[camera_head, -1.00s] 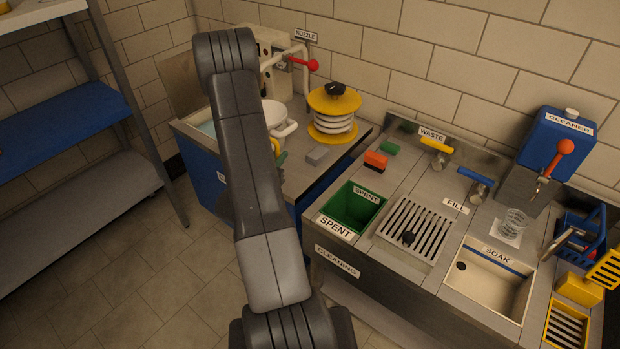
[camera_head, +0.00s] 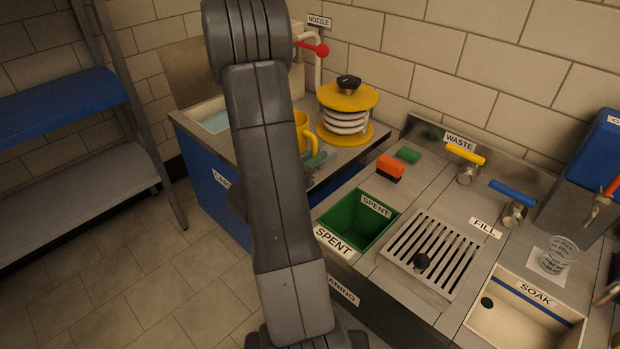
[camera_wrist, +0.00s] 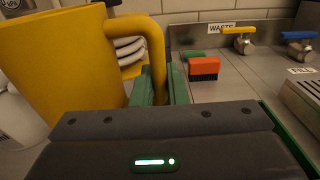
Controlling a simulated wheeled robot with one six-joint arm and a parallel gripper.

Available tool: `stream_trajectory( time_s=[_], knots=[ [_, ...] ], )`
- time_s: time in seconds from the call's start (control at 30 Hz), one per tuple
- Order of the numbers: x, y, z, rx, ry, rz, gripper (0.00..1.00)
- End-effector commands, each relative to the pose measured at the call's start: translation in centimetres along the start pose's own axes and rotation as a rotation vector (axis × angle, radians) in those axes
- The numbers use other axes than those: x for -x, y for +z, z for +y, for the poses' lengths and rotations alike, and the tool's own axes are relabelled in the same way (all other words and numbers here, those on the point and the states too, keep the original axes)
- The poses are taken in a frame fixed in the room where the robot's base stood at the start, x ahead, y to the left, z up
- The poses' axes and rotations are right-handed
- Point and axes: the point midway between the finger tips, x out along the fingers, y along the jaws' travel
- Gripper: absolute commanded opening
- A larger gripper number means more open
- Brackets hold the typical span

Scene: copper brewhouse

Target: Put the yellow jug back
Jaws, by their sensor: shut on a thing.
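The yellow jug (camera_wrist: 60,70) fills the left of the wrist view, its handle (camera_wrist: 155,45) on the right side of its body. My gripper (camera_wrist: 160,88) has green fingers and is shut on that handle. In the head view, part of the yellow jug (camera_head: 302,130) shows just right of my arm, with the green fingers (camera_head: 315,160) beside it. The rest of the jug is hidden behind my arm. The jug looks roughly upright. I cannot tell whether its base touches the counter.
A yellow-ended spool stand (camera_head: 347,97) stands close behind on the counter. A red-handled nozzle (camera_head: 314,48) is at the wall. To the right are an orange brush (camera_head: 390,168), the green SPENT bin (camera_head: 350,238) and a drain grate (camera_head: 435,253). A blue shelf (camera_head: 60,105) stands left; floor between is clear.

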Motion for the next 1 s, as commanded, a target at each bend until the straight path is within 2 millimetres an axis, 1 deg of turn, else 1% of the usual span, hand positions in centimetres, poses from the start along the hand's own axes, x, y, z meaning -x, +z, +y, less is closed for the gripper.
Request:
stream_trajectory(
  time_s=[0.03,0.1,0.27,0.53,0.8,0.93,0.97,1.0],
  knots=[
    [0.0,-1.1,0.0,0.003,0.000,0.002,0.00],
    [0.0,-1.8,0.0,0.002,0.000,0.001,0.00],
    [0.0,-2.6,0.0,0.000,0.000,-0.001,0.00],
    [0.0,-5.8,0.0,0.001,0.000,0.000,0.00],
    [0.0,-5.9,0.0,-0.002,0.000,-0.001,0.00],
    [0.0,-6.3,0.0,-0.001,0.000,-0.001,0.00],
    [0.0,-6.3,0.0,-0.001,0.000,-0.001,0.15],
    [0.0,-6.2,0.0,-0.001,0.000,-0.001,0.23]
  ],
)
